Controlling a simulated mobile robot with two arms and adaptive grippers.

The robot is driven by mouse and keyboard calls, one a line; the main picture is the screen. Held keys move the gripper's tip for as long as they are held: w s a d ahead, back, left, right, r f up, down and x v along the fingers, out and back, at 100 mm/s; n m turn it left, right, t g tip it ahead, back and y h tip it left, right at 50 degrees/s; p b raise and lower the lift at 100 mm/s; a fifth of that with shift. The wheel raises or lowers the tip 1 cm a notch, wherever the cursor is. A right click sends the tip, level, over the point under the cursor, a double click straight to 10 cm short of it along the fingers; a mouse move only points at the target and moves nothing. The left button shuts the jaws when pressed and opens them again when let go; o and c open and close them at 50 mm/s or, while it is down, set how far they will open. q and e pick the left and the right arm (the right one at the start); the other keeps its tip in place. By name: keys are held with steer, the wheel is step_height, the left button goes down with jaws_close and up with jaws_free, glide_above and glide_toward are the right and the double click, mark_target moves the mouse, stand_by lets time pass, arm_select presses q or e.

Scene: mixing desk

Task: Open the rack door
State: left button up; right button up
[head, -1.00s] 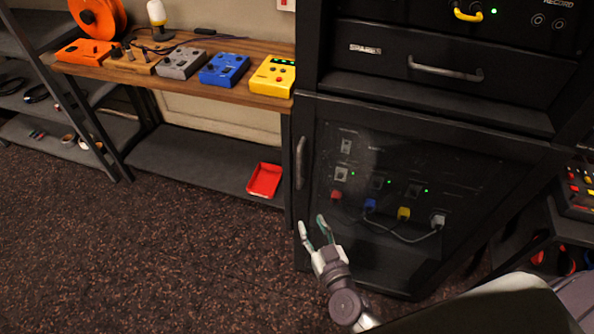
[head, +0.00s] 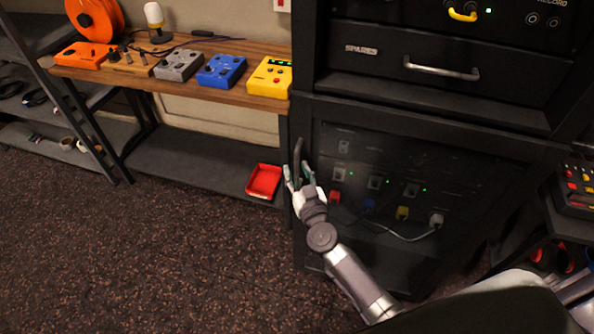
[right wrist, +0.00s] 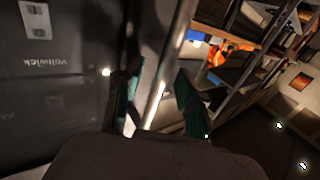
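The rack door (head: 385,160) is a dark, see-through panel low on the black rack, and it looks shut. Its vertical grey bar handle (head: 298,150) is on the door's left edge. My right gripper (head: 299,176) is at the lower part of this handle, with one finger on each side of it. In the right wrist view the handle (right wrist: 168,70) runs between the two teal-padded fingertips (right wrist: 155,105). The fingers stand apart and look open; I cannot tell whether either touches the bar. My left gripper is not in view.
Above the door is a drawer marked SPARES (head: 440,70) with a bar handle. A wooden shelf (head: 215,87) with several coloured pedal boxes stands left of the rack, with a red tray (head: 264,181) on the lower shelf. The floor (head: 150,260) in front is clear.

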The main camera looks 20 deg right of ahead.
steer(key=shift+w, duration=0.25)
jaws_close()
steer(key=shift+s, duration=0.1)
